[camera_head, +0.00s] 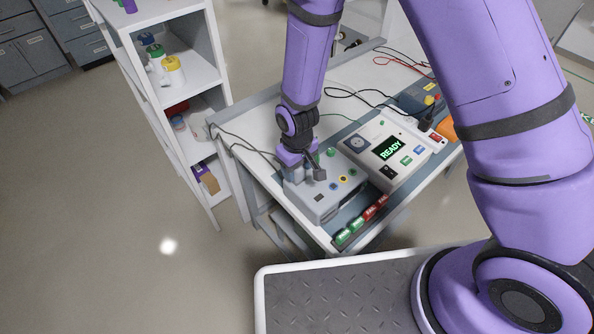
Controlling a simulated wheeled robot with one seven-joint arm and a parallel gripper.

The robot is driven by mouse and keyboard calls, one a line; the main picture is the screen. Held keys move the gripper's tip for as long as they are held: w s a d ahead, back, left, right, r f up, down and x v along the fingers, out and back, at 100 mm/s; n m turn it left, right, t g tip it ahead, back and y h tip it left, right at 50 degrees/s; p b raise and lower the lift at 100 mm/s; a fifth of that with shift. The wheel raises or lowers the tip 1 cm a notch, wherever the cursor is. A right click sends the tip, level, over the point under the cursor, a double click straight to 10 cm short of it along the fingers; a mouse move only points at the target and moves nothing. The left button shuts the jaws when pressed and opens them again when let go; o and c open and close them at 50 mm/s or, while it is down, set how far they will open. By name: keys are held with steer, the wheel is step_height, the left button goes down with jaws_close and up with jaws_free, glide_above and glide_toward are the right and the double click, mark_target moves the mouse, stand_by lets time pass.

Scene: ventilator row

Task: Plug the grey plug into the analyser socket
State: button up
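My gripper (308,168) points down over the left end of a grey box-shaped device (325,207) on the bench. A dark finger shows on its right side. A small grey block-like part, possibly the grey plug (297,173), shows at its left side. I cannot tell whether it is held or seated in the device. A thin grey cable (240,138) runs from the left towards the gripper. To the right stands a white device with a "READY" screen (391,148) and a round, socket-like face (357,144). I cannot tell which device is the analyser.
Red and green cylinders (362,220) lie along the bench's front edge. Black and red leads (375,95) and a blue-grey box (415,97) are at the back. A white shelf unit (165,95) with bottles stands left. Floor at lower left is clear.

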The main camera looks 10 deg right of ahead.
jaws_close()
steer(key=shift+r, duration=0.15)
steer(key=shift+r, duration=2.35)
